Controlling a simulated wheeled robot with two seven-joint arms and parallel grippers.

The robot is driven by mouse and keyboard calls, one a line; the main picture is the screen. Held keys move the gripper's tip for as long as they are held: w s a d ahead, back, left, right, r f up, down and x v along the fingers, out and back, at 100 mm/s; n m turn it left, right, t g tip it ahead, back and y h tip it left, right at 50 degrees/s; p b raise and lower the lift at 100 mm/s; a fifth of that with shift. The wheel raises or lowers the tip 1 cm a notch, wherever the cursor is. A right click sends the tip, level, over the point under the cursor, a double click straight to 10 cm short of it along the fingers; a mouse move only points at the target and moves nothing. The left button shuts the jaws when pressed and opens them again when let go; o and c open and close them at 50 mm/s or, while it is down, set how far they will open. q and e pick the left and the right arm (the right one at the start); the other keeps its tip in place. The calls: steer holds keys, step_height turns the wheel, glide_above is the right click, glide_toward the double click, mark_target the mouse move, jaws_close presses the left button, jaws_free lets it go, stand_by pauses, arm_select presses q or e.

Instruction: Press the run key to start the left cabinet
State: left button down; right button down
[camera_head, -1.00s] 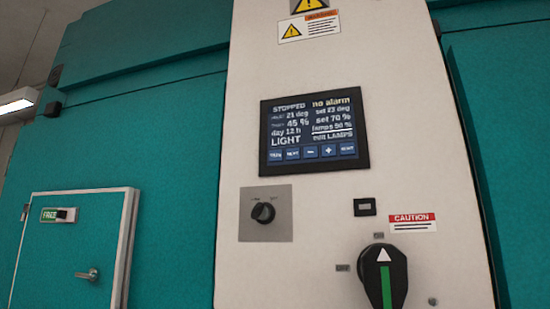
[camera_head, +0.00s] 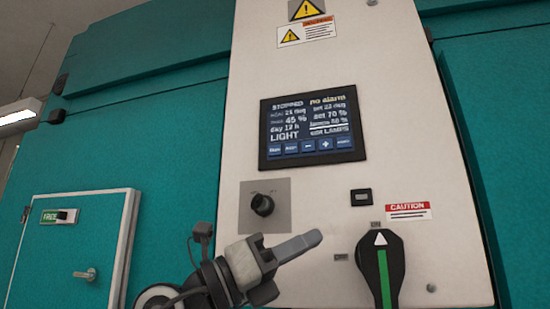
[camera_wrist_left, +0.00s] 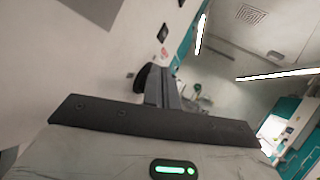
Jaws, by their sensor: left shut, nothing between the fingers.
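The control screen (camera_head: 312,127) on the white panel of the cabinet reads STOPPED, no alarm, 45 %, set 70 %, LIGHT and edit LAMPS. A row of blue keys (camera_head: 308,147) runs along its bottom; their labels are too small to read surely, the rightmost (camera_head: 343,143) perhaps being the run key. My left gripper (camera_head: 316,238) is shut and empty, below the screen and in front of the panel, pointing right. It also shows in the left wrist view (camera_wrist_left: 168,75), fingers together. My right gripper is not in view.
A knob (camera_head: 262,205) on a grey plate sits below the screen. A black rotary switch (camera_head: 381,265) with a green stripe is right of my gripper. A small black module (camera_head: 361,197) and a caution label (camera_head: 408,211) are above it. A teal door (camera_head: 75,245) is at left.

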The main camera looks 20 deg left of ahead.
mark_target(275, 151)
arm_select(q)
steer(key=s+a+r+m+t+y, duration=0.1)
steer(key=s+a+r+t+y, duration=0.1)
steer(key=r, duration=0.6)
steer(key=s+a+r+m+t+y+b, duration=0.1)
steer(key=s+a+r+t+y, duration=0.2)
steer(key=r, duration=0.5)
steer(key=s+a+t, duration=0.1)
steer(key=s+t, duration=0.1)
steer(key=shift+s+a, duration=0.3)
steer(key=shift+s, duration=0.05)
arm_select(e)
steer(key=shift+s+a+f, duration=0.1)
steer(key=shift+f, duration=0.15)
